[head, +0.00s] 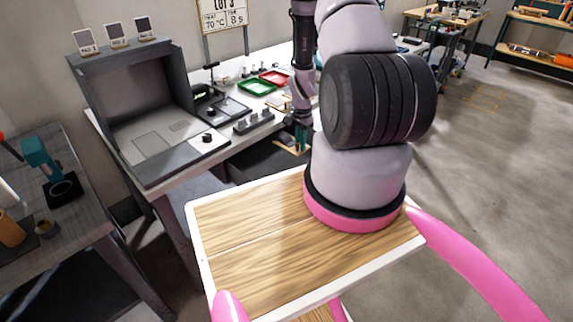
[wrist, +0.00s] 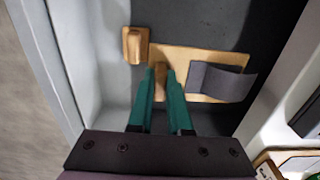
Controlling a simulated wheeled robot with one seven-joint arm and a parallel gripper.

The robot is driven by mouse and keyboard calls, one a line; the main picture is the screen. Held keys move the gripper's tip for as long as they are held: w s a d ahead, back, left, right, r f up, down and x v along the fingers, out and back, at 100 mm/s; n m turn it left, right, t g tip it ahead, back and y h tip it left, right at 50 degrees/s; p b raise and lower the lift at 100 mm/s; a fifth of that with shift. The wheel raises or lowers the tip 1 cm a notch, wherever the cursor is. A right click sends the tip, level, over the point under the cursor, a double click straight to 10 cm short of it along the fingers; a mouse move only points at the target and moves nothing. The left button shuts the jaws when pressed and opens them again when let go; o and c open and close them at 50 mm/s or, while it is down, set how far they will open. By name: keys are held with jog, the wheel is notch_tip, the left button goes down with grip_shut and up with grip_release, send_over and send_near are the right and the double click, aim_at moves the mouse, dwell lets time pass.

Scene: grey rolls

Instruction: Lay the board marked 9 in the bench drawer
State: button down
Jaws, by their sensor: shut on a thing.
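My gripper (wrist: 161,76) has green fingers, shut on a light wooden board (wrist: 205,54) with a dark grey patch (wrist: 220,82) at its right part. No number can be read on the board. The board is over the dark floor of the open bench drawer (wrist: 70,60), inside its pale walls; whether it touches the floor I cannot tell. A small wooden block (wrist: 135,45) is at the board's left end; I cannot tell if it is part of it. In the head view, the board (head: 288,148) and the drawer (head: 258,164) are partly hidden by my arm.
The bench top (head: 180,165) is just beside the drawer. It carries a grey open-fronted box (head: 185,75), a green tray (head: 257,87), a red tray (head: 274,77) and a grey holder (head: 254,121). A darker side table (head: 80,235) stands at the left. Open floor lies at the right.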

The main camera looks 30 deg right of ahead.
notch_tip(320, 180, down, 8)
jog(key=shift+f, duration=0.2)
jog(key=a, duration=0.2)
jog(key=a+f, duration=0.1)
jog(key=a, duration=0.1)
jog(key=shift+w, duration=0.15)
jog(key=shift+w+d+f, duration=0.1)
jog(key=shift+f, duration=0.15)
jog(key=c, duration=0.9)
grip_release()
jog(key=shift+f, duration=0.1)
jog(key=shift+o, duration=0.2)
